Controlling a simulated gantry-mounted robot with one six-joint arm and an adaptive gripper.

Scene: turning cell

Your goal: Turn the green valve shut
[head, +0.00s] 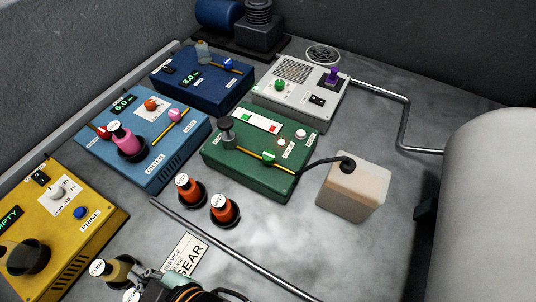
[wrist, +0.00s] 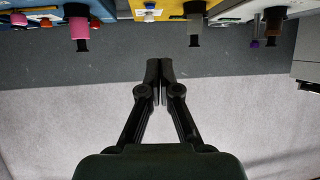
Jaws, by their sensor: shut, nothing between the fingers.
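The green valve (head: 268,157) is a small green knob on a thin yellow pipe, at the front edge of the green box (head: 222,159) in the head view. How far it is turned is too small to tell. I cannot make out the valve in the wrist view. My gripper (wrist: 160,72) shows in the wrist view with its two black fingers together and nothing between them. It is apart from the boxes, which hang along the top edge of that view. I cannot make out my fingertips in the head view.
Two orange bottles (head: 224,209) stand in front. A metal rod (head: 235,252) crosses the bench. Blue, yellow and white-grey boxes surround it.

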